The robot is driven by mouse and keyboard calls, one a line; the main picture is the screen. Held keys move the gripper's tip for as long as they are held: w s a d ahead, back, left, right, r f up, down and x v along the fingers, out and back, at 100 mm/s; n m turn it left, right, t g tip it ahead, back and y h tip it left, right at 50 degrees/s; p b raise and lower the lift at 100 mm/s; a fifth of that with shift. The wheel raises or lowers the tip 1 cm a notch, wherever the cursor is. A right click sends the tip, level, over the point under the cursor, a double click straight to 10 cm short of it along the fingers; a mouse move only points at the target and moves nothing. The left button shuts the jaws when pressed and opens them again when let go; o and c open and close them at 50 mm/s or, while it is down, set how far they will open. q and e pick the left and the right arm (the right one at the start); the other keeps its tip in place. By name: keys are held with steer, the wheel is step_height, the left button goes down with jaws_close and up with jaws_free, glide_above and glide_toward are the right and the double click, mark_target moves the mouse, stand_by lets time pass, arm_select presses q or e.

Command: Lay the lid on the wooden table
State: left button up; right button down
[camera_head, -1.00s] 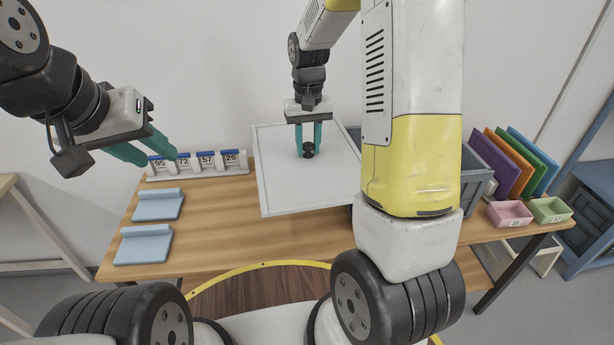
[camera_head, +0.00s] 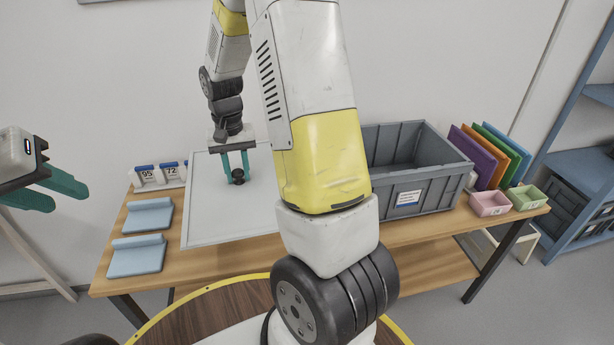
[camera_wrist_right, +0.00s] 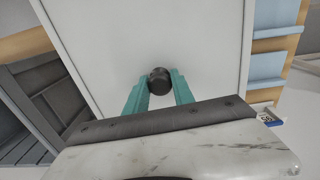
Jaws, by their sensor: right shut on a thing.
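The lid (camera_head: 205,220) is a flat, pale grey-white panel with a raised rim and a black knob (camera_head: 238,176) in its middle. My right gripper (camera_head: 237,179) is shut on the knob, and the lid hangs roughly level over the left-middle part of the wooden table (camera_head: 270,250). How much gap lies under it I cannot tell. In the right wrist view the teal fingers (camera_wrist_right: 160,92) stand either side of the knob, with the lid (camera_wrist_right: 200,40) beyond. My left gripper (camera_head: 52,192) is open and empty at the far left, away from the lid.
An open grey crate (camera_head: 415,190) stands right of the lid, partly behind my right arm. Two light-blue rests (camera_head: 138,255) lie at the table's left. Number cards (camera_head: 155,177) stand behind, partly hidden. Coloured panels (camera_head: 490,158) and pink (camera_head: 490,204) and green bins (camera_head: 527,197) are at right.

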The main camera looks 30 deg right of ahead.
steer(key=s+d+f+m, duration=0.1)
steer(key=s+f+m, duration=1.2)
steer(key=m, duration=0.6)
steer(key=w, duration=1)
steer(key=w+f, duration=0.1)
steer(key=w, duration=0.4)
steer(key=shift+w+a, duration=0.2)
steer(key=shift+w, duration=0.15)
steer(key=shift+w+f, duration=0.1)
steer(key=shift+f, duration=1.65)
steer(key=shift+f, duration=0.1)
steer(key=c, duration=1.1)
jaws_free()
steer(key=shift+o, duration=0.2)
